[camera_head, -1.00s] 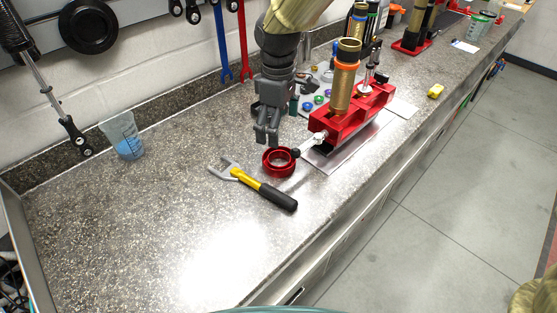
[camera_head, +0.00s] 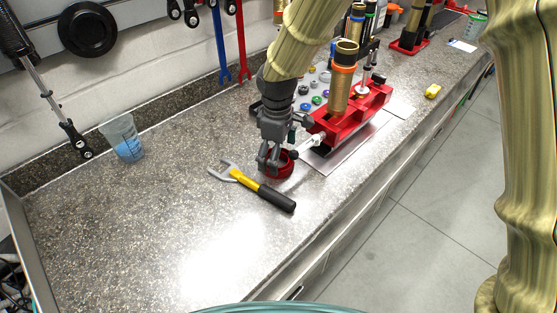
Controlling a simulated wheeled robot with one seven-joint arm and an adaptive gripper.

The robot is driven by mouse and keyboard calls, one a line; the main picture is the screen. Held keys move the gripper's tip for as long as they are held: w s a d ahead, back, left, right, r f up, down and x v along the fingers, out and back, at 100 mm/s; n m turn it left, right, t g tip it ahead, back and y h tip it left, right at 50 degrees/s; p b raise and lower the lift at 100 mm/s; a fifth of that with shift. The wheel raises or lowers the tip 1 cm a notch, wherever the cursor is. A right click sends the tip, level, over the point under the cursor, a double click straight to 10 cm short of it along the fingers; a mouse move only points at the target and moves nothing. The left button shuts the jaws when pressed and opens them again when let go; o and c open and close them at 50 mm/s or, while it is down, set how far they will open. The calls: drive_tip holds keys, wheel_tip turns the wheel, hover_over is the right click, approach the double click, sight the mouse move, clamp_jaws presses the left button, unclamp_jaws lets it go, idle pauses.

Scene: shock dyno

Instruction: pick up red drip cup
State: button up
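The red drip cup (camera_head: 283,173) is a low round red ring-shaped cup on the speckled countertop. It sits just left of the red vise-like stand. My gripper (camera_head: 269,168) points down at the cup, with its fingertips at the cup's left and near rim, overlapping it in the view. Part of the cup is hidden behind the fingers. I cannot tell whether the fingers touch the cup or are closed on its wall.
A yellow-and-black wrench (camera_head: 253,187) lies close in front of the cup. The red stand (camera_head: 350,117) holding a gold shock body (camera_head: 341,88) is close on the right. A measuring cup with blue liquid (camera_head: 124,139) stands at left. The counter's front left is clear.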

drive_tip(key=shift+f, duration=0.95)
drive_tip(key=shift+c, duration=0.4)
drive_tip(key=c, duration=0.9)
drive_tip(key=shift+r, duration=0.15)
